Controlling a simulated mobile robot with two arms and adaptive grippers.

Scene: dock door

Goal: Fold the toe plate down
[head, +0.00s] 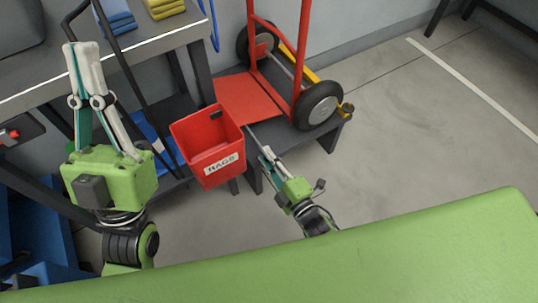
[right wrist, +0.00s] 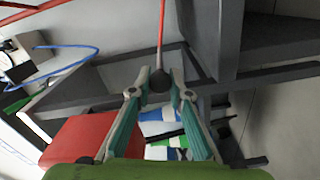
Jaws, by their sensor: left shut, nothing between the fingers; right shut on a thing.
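The red toe plate (head: 248,98) sticks out to the left from the foot of the red hand truck (head: 297,65) and looks roughly flat in the head view. My right gripper (head: 265,153) is at its near edge, where a thin grey piece runs up to the plate. In the right wrist view, the right fingertips (right wrist: 160,78) are shut on a dark rounded tab (right wrist: 160,83) at the end of a thin red strip, which looks like the plate seen edge-on. My left gripper (head: 76,46) is shut and empty, pointing up at the left.
A red bin (head: 207,150) with a white label hangs just left of my right gripper. The truck stands on a low dark platform (head: 323,136). A grey workbench (head: 150,42) with folded blue and yellow cloths is at upper left. Open floor (head: 430,130) lies right.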

